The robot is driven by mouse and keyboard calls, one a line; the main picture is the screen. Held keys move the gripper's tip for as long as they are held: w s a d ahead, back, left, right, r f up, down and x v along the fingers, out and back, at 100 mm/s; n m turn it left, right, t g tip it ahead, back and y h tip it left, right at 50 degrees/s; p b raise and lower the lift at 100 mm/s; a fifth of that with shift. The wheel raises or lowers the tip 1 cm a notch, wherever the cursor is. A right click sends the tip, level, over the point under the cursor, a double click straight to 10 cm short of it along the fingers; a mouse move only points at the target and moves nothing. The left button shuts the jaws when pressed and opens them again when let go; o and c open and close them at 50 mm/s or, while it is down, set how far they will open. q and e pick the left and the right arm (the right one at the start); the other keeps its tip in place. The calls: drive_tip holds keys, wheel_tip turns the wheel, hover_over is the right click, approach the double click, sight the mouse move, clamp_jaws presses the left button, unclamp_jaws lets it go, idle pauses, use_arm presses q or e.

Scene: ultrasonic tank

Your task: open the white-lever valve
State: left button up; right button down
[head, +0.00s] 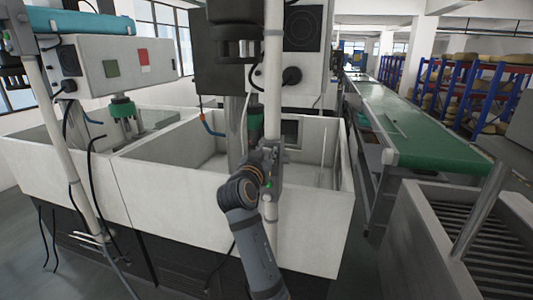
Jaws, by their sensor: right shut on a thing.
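A white vertical pipe (273,90) runs down in front of the middle tank. My right gripper (271,165) is at this pipe, at about the height of the tank's front rim, with my arm reaching up from below. It is shut on the white-lever valve there. The gripper and wrist cover most of the valve, so the lever's angle cannot be made out. My left gripper is not in view.
The white-walled middle tank (175,189) stands right behind the gripper. A control box (305,45) hangs above it. A second white pipe (62,140) stands at the left. A green conveyor (425,140) and a slatted metal bin (430,215) are at the right.

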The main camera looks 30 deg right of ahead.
drive_tip(key=shift+w+a+n, duration=0.15)
drive_tip(key=shift+w+n, duration=0.1)
drive_tip(key=shift+n, duration=0.55)
drive_tip(key=shift+f, duration=0.1)
drive_tip(key=c, duration=1.4)
unclamp_jaws()
drive_tip(key=o, duration=0.3)
drive_tip(key=shift+w, duration=0.15)
wheel_tip(320, 180, up, 10)
